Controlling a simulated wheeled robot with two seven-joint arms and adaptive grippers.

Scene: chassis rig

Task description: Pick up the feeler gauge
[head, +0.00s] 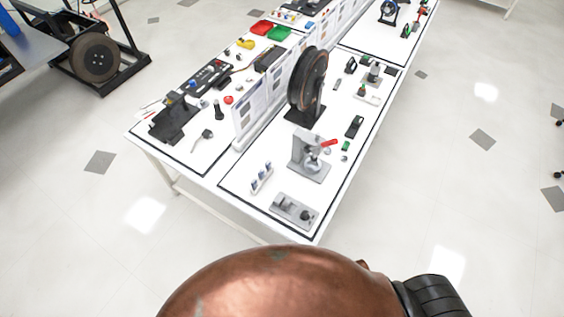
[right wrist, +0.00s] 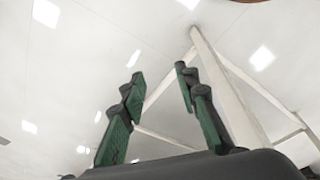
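I cannot single out the feeler gauge for certain among the small tools in the head view. A dark, flat, elongated tool (head: 354,126) lies near the right edge of the near white table (head: 235,191), and a small green piece (head: 346,146) lies just in front of it. Neither can be identified at this size. My right gripper (right wrist: 158,74) shows in the right wrist view, with its green-padded fingers apart and nothing between them. It is away from the tools; a pale table leg (right wrist: 225,90) stands behind it. My left gripper is not in view.
A black wheel on a stand (head: 308,82) and a grey press-like fixture (head: 311,157) stand on the table. A grey block fixture (head: 294,211) sits at the near corner. A panel divider (head: 250,108) splits the tabletop. Floor to the right is mostly clear.

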